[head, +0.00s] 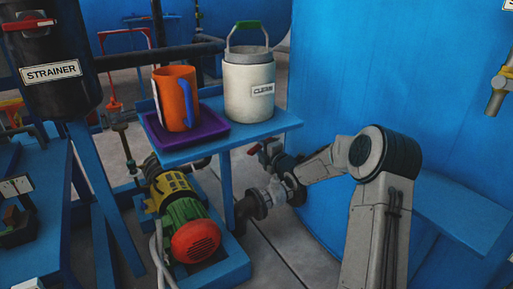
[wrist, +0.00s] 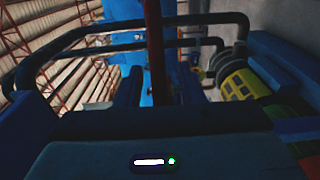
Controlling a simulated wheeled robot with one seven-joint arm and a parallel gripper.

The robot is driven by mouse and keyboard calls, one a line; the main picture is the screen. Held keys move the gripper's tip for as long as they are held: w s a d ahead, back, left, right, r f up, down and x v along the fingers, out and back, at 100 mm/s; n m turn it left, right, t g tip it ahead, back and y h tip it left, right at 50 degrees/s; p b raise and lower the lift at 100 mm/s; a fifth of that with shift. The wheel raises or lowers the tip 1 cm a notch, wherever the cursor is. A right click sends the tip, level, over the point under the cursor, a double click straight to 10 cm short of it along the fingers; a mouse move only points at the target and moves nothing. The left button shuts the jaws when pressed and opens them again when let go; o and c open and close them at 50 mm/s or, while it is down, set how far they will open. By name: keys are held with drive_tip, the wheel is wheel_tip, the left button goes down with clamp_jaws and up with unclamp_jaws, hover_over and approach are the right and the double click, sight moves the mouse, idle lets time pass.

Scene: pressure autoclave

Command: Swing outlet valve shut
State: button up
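The outlet valve shows in the head view as a grey pipe body (head: 268,196) low beside the blue tank. A small red lever (head: 263,148) shows above it, partly hidden by my dark gripper (head: 280,162). In the wrist view a dark red upright bar (wrist: 153,45), which looks like the lever, stands between the two dark fingers of my gripper (wrist: 160,80). The fingers stand apart, with gaps showing beside the bar. I cannot tell whether either finger touches it.
A blue stand (head: 225,142) above the valve holds an orange mug (head: 172,98) on a purple tray (head: 213,135) and a white canister (head: 249,90). A yellow-green pump with a red end (head: 195,241) sits below left. The blue tank (head: 400,80) closes off the right.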

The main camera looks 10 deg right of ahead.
drive_tip(key=shift+x, duration=0.9)
clamp_jaws()
drive_tip(key=shift+d, duration=0.1)
